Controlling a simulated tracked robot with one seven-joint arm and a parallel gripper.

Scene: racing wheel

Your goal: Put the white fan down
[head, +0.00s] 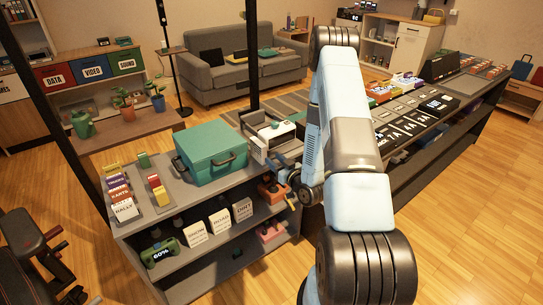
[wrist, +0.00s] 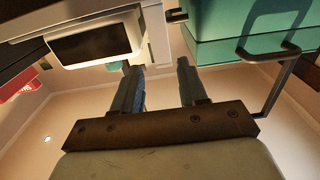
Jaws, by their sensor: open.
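My gripper (wrist: 159,68) is open in the wrist view, with nothing visible between its two fingers. In the head view its end is low beside the shelf unit's right end, and its fingers are hard to make out. I cannot pick out a white fan for certain. A white boxy device (head: 258,149) stands on the shelf top, right of the teal case. In the wrist view a white-edged thing with a dark face (wrist: 95,43) is just beyond the left finger; I cannot tell whether they touch.
The teal case (head: 211,152) fills the shelf top's middle and shows top right in the wrist view (wrist: 240,20). Colored boxes (head: 120,200) stand at the left end. An orange thing (head: 270,190) is on the shelf below. A long display counter (head: 440,130) is at right.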

